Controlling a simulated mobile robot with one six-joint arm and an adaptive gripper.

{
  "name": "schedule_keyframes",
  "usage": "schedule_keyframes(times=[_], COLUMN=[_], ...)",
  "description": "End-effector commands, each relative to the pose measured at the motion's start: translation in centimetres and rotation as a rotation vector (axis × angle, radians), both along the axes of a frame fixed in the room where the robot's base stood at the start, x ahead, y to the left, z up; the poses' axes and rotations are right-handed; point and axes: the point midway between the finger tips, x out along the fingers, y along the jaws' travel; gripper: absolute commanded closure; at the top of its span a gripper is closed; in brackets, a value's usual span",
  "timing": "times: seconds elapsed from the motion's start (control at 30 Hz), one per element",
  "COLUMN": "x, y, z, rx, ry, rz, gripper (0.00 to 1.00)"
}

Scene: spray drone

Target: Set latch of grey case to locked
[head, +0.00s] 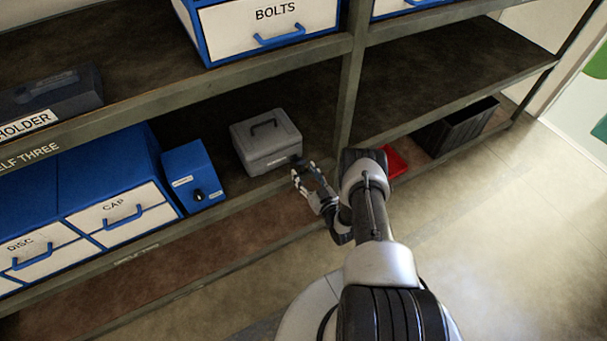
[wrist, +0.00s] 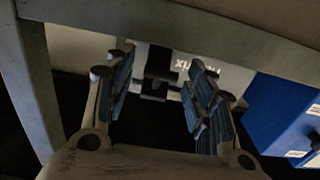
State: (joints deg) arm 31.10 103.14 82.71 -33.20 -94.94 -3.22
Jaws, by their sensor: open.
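The grey case (head: 262,140) stands upright on the lower shelf, with its lid closed and a dark handle on top. My gripper (head: 306,172) is just in front of the case's front right corner, open and empty. In the wrist view, my gripper's (wrist: 161,75) two fingers are apart, with a dark latch-like part (wrist: 157,72) between them in the picture. It lies on the pale case front (wrist: 236,74), beside upside-down lettering. Contact and the latch's position cannot be told.
A blue box (head: 190,175) with a dark knob stands left of the case and also shows in the wrist view (wrist: 278,118). Blue-and-white drawers (head: 110,215) are farther left. A shelf post (head: 348,95), red bin (head: 396,162) and black crate (head: 457,127) are right.

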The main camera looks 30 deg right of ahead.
Motion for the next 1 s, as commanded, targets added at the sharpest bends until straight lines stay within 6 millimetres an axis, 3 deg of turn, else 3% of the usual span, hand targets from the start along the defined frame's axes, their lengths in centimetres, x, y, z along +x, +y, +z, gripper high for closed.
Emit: schedule_keyframes(times=[0.2,0.47,1.0], x=[1.5,1.6,1.5], y=[0.1,0.1,0.1], z=[0.0,0.0,0.0], rx=[0.000,0.000,0.000], ry=[0.000,0.001,0.001], rz=[0.000,0.000,0.000], gripper=[0.50,0.50,0.85])
